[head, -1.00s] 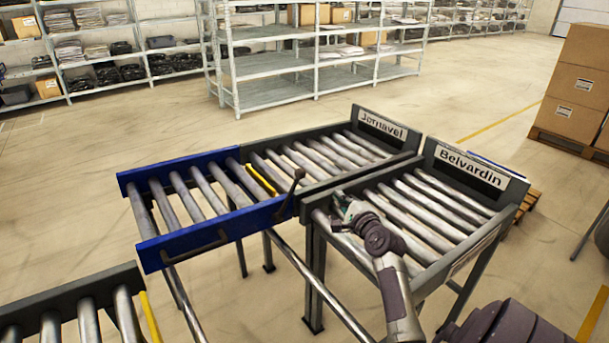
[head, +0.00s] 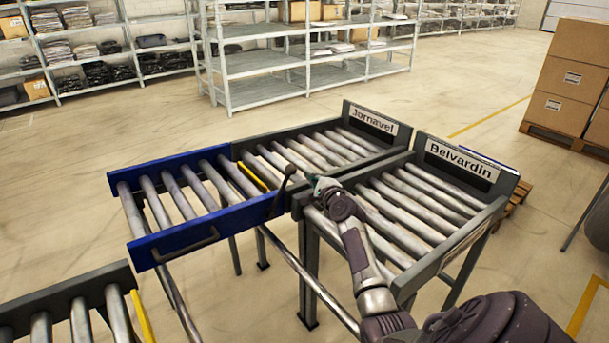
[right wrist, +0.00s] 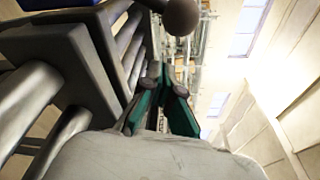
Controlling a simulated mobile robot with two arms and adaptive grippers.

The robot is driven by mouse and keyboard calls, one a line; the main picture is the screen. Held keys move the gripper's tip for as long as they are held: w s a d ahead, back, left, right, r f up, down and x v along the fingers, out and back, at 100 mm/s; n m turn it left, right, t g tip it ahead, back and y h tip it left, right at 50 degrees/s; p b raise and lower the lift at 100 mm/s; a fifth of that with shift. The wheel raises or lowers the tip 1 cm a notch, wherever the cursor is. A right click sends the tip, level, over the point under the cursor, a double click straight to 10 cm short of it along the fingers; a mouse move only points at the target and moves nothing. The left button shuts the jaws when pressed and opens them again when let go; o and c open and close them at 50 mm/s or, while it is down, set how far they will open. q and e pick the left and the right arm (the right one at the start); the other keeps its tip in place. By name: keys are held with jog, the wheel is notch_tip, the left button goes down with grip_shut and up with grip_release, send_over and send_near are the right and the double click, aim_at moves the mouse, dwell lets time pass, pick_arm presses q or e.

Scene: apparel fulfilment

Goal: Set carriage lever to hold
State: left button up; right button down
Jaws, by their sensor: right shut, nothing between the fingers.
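The carriage is a blue-sided roller section (head: 195,232) at centre left in the head view, lined up with the Jornavel lane. Its dark lever (head: 281,192) stands at the carriage's right end, tilted up to the right, with a round knob on top. My right gripper (head: 318,185) is shut and empty, just right of the lever knob, over the near end of the Belvardin lane. In the right wrist view the green fingertips (right wrist: 165,82) point towards the dark round knob (right wrist: 182,16), with a gap between. My left gripper is not in view.
The Jornavel lane (head: 300,140) and Belvardin lane (head: 430,205) lie side by side, with raised dark frames. Another roller section (head: 65,290) is at lower left. Shelves (head: 300,75) and stacked boxes (head: 565,80) stand beyond open floor.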

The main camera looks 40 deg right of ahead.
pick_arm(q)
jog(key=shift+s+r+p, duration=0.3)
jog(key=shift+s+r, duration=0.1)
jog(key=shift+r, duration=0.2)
pick_arm(e)
jog(key=shift+w+a+r, duration=0.3)
jog(key=shift+a, duration=0.2)
jog(key=shift+w+a+r, duration=0.25)
jog(key=shift+w+a, duration=0.05)
jog(key=shift+a, duration=0.2)
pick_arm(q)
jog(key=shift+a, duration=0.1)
pick_arm(e)
jog(key=shift+r, duration=0.1)
